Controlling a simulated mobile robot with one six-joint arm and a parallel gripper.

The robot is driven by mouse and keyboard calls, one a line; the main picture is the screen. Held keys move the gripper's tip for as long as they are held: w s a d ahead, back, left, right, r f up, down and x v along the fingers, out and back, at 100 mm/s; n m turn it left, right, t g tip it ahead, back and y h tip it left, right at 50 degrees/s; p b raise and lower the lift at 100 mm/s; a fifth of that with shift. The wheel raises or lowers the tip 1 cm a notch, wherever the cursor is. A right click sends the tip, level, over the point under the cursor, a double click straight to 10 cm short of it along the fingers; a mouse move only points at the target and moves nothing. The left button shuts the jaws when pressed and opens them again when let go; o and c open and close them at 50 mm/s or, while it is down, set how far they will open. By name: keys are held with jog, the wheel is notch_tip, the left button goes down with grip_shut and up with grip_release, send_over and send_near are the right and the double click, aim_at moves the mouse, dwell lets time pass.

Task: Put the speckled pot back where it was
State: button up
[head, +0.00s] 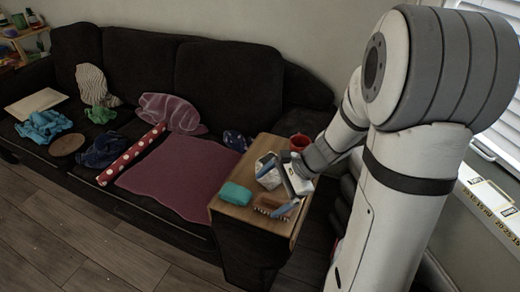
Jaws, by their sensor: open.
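A small pale, speckled-looking pot (269,180) stands on the wooden top of a small side table (236,212). My gripper (273,190) reaches in from the right, low over the table. Its two blue fingers are spread apart, one on the far side near the pot and one on the near side. The pot shows beside the far finger and is partly hidden by the gripper. I cannot tell whether they touch.
A teal block-like item (235,194) lies at the table's left edge. A brown brush-like item (270,207) lies under the near finger. A red mug (299,142) stands behind. A dark sofa (222,85) holds cloths and a red dotted roll (132,154). Floor (80,235) at left is clear.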

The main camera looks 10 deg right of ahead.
aim_at(276, 178)
jog(key=w+d+f+m+t, duration=0.1)
jog(key=w+f+m, duration=0.1)
jog(key=w+d+f+m+t+y, duration=0.1)
jog(key=w+m, duration=0.1)
jog(key=m, duration=0.1)
jog(key=w+d+f+m+t, duration=0.1)
jog(key=w+d+f+m, duration=0.1)
jog(key=w+m, duration=0.1)
jog(key=shift+f+y, duration=0.3)
jog(key=shift+y, duration=0.1)
jog(key=w+d+f+m+t+b, duration=0.1)
jog(key=w+d+f+m+t, duration=0.1)
jog(key=w+d+f+m+t+h+b, duration=0.1)
jog(key=w+d+m+t, duration=0.1)
jog(key=m, duration=0.1)
jog(key=shift+w+f, duration=0.25)
jog(key=shift+f, duration=0.1)
jog(key=shift+w+d+f+m+t+h+b, duration=0.1)
jog(key=shift+w+d+m+t+h+b, duration=0.25)
jog(key=shift+w+m+t+b, duration=0.45)
jog(key=shift+a+t+h, duration=0.2)
jog(key=shift+t+h, duration=0.05)
jog(key=shift+t, duration=0.35)
jog(key=shift+w+a, duration=0.15)
jog(key=x, duration=0.4)
jog(key=b+x, duration=0.1)
jog(key=x, duration=0.2)
jog(key=shift+w+a+r, duration=0.15)
jog(key=shift+a+r, duration=0.1)
jog(key=shift+r, duration=0.15)
